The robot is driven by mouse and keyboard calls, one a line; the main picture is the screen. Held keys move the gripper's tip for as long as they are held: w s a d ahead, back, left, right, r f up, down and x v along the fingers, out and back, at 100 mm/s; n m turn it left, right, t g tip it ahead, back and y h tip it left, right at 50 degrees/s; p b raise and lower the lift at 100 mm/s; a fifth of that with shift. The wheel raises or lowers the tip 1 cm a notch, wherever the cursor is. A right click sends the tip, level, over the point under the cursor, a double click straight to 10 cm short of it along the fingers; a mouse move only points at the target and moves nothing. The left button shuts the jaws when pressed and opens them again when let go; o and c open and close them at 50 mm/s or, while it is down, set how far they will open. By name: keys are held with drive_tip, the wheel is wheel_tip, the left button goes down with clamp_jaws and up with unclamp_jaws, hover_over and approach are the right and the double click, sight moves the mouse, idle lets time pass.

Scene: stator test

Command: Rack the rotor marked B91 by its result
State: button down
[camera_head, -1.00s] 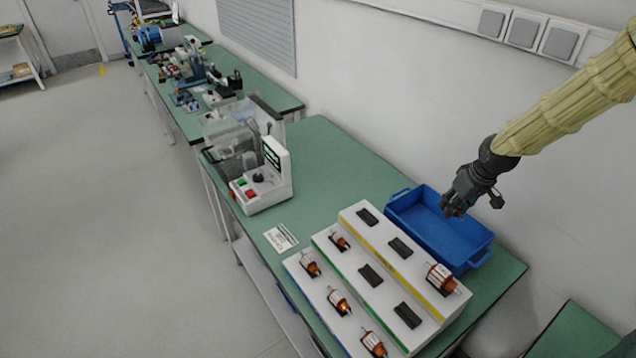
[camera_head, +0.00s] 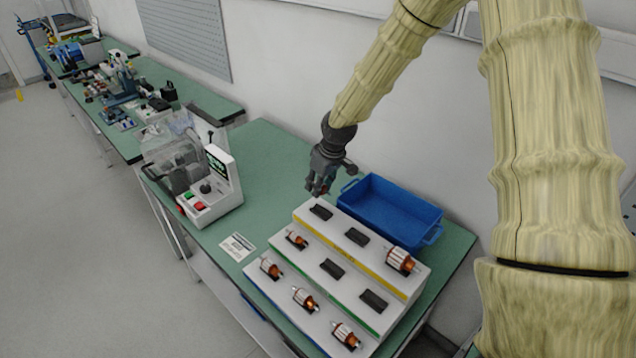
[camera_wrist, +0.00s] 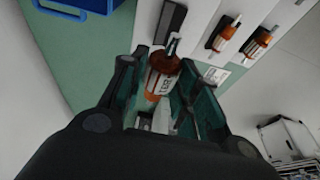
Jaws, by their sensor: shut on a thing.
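My gripper (camera_head: 318,190) is shut on a rotor (camera_wrist: 162,72) with an orange winding and a white label; the label's marking is too small to read. In the head view the gripper hangs just above the back left end of the white stepped rack (camera_head: 318,325), near the empty black cradle (camera_head: 320,212) on the top, yellow-striped step. The top step's middle cradle (camera_head: 357,237) is empty and its right one holds a rotor (camera_head: 400,260). The green-striped middle step has one rotor (camera_head: 297,240) and two empty cradles. The bottom step holds three rotors (camera_head: 305,299).
A blue bin (camera_head: 390,212) stands behind the rack and looks empty. A white tester (camera_head: 212,190) with a screen and clear cover is at left. A printed card (camera_head: 237,246) lies on the green table (camera_head: 265,150) between tester and rack.

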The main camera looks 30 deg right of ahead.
drive_tip(key=b, duration=0.3)
hover_over(317, 209)
drive_tip(key=shift+s+d+f, duration=0.1)
drive_tip(key=shift+s+f, duration=0.15)
drive_tip(key=shift+f, duration=0.95)
drive_tip(key=shift+s+f, duration=0.2)
drive_tip(key=shift+f, duration=1.1)
drive_tip(key=shift+s, duration=0.1)
drive_tip(key=shift+f+b, duration=0.35)
drive_tip(key=shift+f, duration=0.8)
drive_tip(key=c, duration=1)
unclamp_jaws()
